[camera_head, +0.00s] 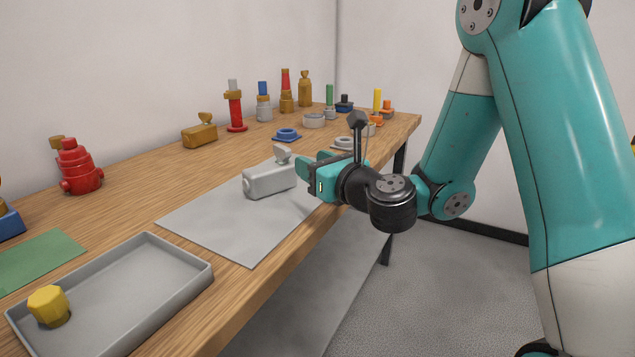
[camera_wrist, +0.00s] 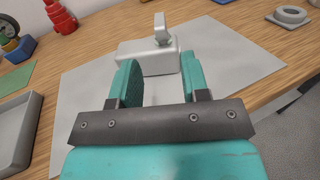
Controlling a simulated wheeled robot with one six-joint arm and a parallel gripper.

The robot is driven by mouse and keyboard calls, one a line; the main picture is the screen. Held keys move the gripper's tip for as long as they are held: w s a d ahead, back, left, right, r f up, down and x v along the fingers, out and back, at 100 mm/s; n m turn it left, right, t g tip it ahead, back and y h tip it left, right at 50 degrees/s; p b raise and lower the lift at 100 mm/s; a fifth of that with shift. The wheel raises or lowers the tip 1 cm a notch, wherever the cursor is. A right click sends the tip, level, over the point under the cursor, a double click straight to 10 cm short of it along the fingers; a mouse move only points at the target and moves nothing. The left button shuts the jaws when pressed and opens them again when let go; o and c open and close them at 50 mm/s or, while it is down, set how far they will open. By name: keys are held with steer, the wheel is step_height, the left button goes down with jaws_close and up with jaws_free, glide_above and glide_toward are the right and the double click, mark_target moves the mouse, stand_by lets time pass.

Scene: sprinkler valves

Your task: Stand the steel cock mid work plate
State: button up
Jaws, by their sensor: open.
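The steel cock (camera_head: 270,180) is a light grey block with a small lever handle on top. It stands upright on the grey work plate (camera_head: 213,224), near the plate's middle to back. In the wrist view the steel cock (camera_wrist: 150,58) is just beyond my fingertips, on the bare grey work plate (camera_wrist: 85,100). My gripper (camera_head: 300,172) is open, with its teal fingers close to the cock's right side. In the wrist view my gripper (camera_wrist: 160,72) shows a gap between the fingers with nothing held. Whether a finger touches the cock I cannot tell.
A grey tray (camera_head: 185,290) with a yellow hex piece (camera_head: 47,305) lies at the front left, beside a green mat (camera_head: 40,260). A red valve (camera_head: 78,167) and a brass cock (camera_head: 200,131) stand toward the wall. Several fittings crowd the table's far end. The plate's front part is clear.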

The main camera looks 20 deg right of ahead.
steer(key=shift+s, duration=0.4)
steer(key=s+a+n+g+y, duration=0.2)
steer(key=s+a+n+g, duration=0.1)
steer(key=n, duration=0.4)
steer(key=s+a+n+g+y, duration=0.2)
steer(key=s+a+n+g, duration=0.1)
steer(key=a+n, duration=0.3)
steer(key=s+a+n+g+y, duration=0.3)
steer(key=s+a+n, duration=0.2)
steer(key=n, duration=0.4)
steer(key=shift+s+a+r+g, duration=0.1)
steer(key=shift+a+r+g, duration=0.1)
steer(key=shift+a+g, duration=0.1)
steer(key=s+d+f+n+g+h, duration=0.1)
steer(key=s+d+n+g+h, duration=0.1)
steer(key=s+n, duration=0.6)
steer(key=s+d+f+n+g+h, duration=0.2)
steer(key=s+n+g+h, duration=0.3)
steer(key=s+n, duration=0.3)
steer(key=d+n, duration=0.1)
steer(key=n, duration=0.1)
steer(key=shift+s+d+f+n+g, duration=0.15)
steer(key=shift+n+g, duration=0.15)
steer(key=shift+g, duration=0.1)
